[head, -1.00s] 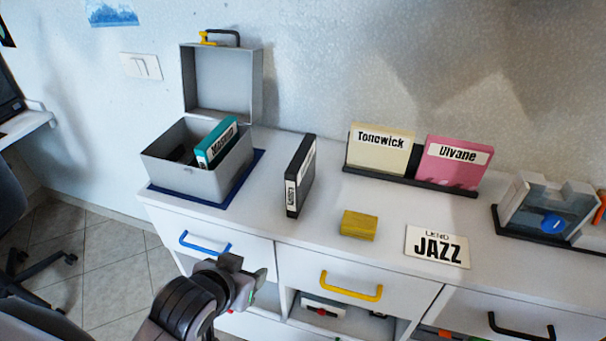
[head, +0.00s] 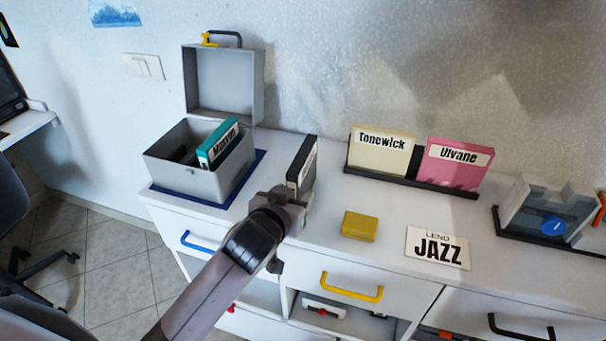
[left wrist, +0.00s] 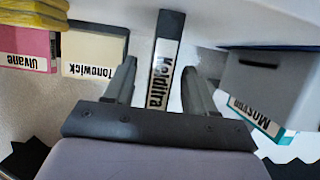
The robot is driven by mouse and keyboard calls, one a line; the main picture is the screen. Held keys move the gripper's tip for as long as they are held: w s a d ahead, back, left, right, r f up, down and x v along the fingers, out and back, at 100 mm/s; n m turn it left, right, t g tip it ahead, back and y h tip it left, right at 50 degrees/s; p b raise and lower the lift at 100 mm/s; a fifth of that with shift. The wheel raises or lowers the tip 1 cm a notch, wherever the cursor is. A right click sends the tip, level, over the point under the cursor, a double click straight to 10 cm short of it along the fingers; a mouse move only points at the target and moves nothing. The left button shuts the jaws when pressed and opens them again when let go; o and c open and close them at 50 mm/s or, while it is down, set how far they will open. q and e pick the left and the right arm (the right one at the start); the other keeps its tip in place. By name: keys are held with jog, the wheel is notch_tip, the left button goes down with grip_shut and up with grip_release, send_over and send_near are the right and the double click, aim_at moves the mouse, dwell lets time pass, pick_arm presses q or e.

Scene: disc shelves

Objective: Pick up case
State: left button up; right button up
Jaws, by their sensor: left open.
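The dark case (head: 301,163) stands upright on the white cabinet top, to the right of the grey box. In the left wrist view its spine (left wrist: 163,75), with a white label reading "Keiditra", shows between the two fingers. My left gripper (head: 290,207) is in front of the case in the head view and hides its lower part. In the left wrist view the left gripper (left wrist: 160,85) is open, one finger on each side of the case. I cannot tell whether the fingers touch it. My right gripper is not in view.
An open grey box (head: 190,183) holding a teal case (head: 218,146) stands on a blue mat at the left. A yellow block (head: 359,226) and a JAZZ card (head: 437,248) lie right. Cream (head: 380,153) and pink (head: 455,166) cases stand in a dark rack behind.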

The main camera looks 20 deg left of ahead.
pick_arm(q)
jog(key=shift+x, duration=0.95)
grip_shut()
